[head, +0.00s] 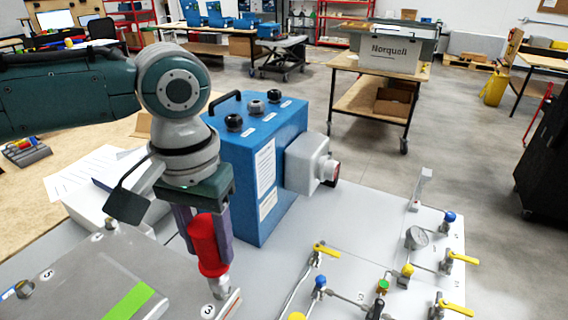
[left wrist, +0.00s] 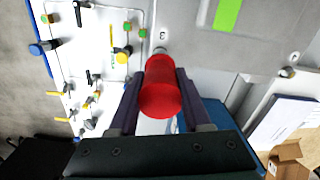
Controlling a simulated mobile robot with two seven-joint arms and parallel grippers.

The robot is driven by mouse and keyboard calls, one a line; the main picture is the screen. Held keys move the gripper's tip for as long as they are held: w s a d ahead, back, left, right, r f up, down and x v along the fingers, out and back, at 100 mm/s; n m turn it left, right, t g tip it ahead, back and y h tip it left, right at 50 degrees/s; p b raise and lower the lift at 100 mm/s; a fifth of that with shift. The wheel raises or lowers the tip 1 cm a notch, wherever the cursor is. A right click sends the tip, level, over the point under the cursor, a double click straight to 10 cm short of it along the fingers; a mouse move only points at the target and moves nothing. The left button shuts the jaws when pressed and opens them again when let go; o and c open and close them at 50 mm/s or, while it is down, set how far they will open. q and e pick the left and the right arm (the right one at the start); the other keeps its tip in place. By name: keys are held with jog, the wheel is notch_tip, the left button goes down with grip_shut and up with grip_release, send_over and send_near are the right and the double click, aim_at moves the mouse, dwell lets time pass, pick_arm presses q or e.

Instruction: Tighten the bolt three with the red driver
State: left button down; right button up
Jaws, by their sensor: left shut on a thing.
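My left gripper (head: 203,228) is shut on the red driver (head: 208,246), with a finger on either side of its handle. The driver points down and its lower end is by the metal cover's edge, next to the label 3 (head: 208,311). In the left wrist view the red handle (left wrist: 161,92) sits between the fingers, and the grey tip meets the cover (left wrist: 200,50). Bolt three itself is hidden or too small to make out, so I cannot tell whether the tip is seated on it. My right gripper is not in view.
Yellow-handled valves (head: 325,250) and a gauge (head: 416,238) are on the panel to the right. Another bolt (head: 25,288) is at the cover's left. Papers (head: 95,172) lie on the wooden table behind.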

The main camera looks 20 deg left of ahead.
pick_arm(q)
jog(key=shift+f+b, duration=0.4)
jog(key=shift+f, duration=0.45)
jog(key=c, duration=1)
grip_release()
grip_shut()
